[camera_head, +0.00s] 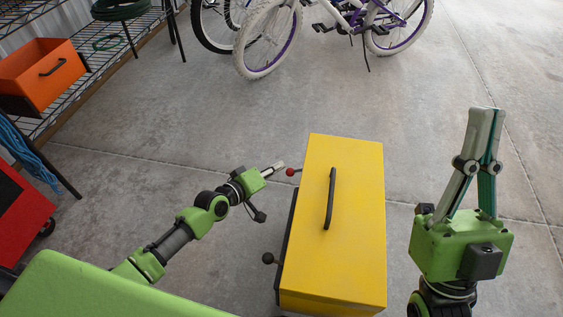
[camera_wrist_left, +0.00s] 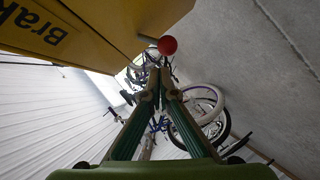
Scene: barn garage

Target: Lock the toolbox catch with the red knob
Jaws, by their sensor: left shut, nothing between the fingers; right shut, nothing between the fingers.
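The yellow toolbox (camera_head: 350,215) has a black handle on its top and stands in the middle of the head view. Its red knob (camera_head: 290,172) sticks out from the left side near the far end; it also shows in the left wrist view (camera_wrist_left: 167,45). A dark knob (camera_head: 268,258) sticks out nearer on the same side. My left gripper (camera_head: 279,166) is shut and empty, its tips close to the red knob; contact cannot be told. My right gripper (camera_head: 486,112) is shut and empty, raised right of the toolbox. The catch itself is not clearly visible.
Bicycles (camera_head: 265,40) stand at the back. A wire shelf (camera_head: 75,95) with an orange box (camera_head: 40,75) is at the upper left. A red case (camera_head: 20,215) is at the left edge. The concrete floor (camera_head: 200,120) around the toolbox is mostly clear.

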